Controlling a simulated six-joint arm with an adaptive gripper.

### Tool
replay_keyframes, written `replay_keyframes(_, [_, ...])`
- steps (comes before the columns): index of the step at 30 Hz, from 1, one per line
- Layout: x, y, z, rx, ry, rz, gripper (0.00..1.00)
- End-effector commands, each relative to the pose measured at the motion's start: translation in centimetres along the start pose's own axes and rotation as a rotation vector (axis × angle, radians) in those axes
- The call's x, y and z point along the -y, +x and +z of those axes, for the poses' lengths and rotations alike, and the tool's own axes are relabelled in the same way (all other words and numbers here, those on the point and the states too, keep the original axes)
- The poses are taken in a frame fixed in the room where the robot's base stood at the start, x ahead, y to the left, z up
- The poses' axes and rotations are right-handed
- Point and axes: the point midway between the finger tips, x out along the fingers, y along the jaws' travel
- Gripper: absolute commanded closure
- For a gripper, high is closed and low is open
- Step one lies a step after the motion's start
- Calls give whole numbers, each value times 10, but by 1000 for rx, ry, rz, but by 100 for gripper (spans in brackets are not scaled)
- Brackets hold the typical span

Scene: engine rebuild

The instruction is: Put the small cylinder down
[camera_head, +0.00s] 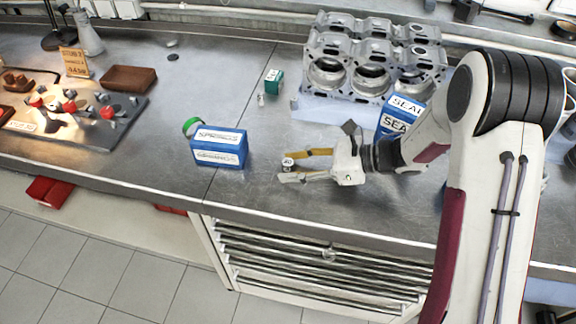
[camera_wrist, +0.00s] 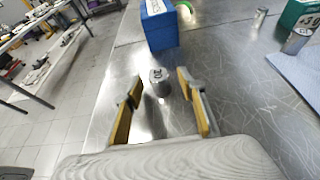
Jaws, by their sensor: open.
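The small cylinder (camera_wrist: 160,83) is a short metal piece with a marked light top. In the wrist view it stands upright on the metal bench, between and slightly beyond the tips of my gripper (camera_wrist: 158,86). Clear gaps show between it and both fingers. In the head view the cylinder (camera_head: 287,163) is at the fingertips of my gripper (camera_head: 283,165), near the bench's front edge. My gripper is open, low over the bench and pointing left, with yellow-sided fingers.
A blue box (camera_head: 218,149) stands left of the gripper, with a green ring behind it. A green box (camera_head: 273,82) and small cylinders stand farther back. Bare bench surrounds the cylinder.

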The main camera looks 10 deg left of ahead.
Motion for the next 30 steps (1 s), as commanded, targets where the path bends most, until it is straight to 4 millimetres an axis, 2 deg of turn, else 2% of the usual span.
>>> replay_keyframes(2, [0,0,0,0,0,0,60])
replay_keyframes(6, [0,0,0,0,0,0,96])
replay_keyframes(7, [0,0,0,0,0,0,100])
replay_keyframes(20, [0,-1,2,1,-1,0,100])
replay_keyframes(30, [0,-11,26,1,-3,-1,100])
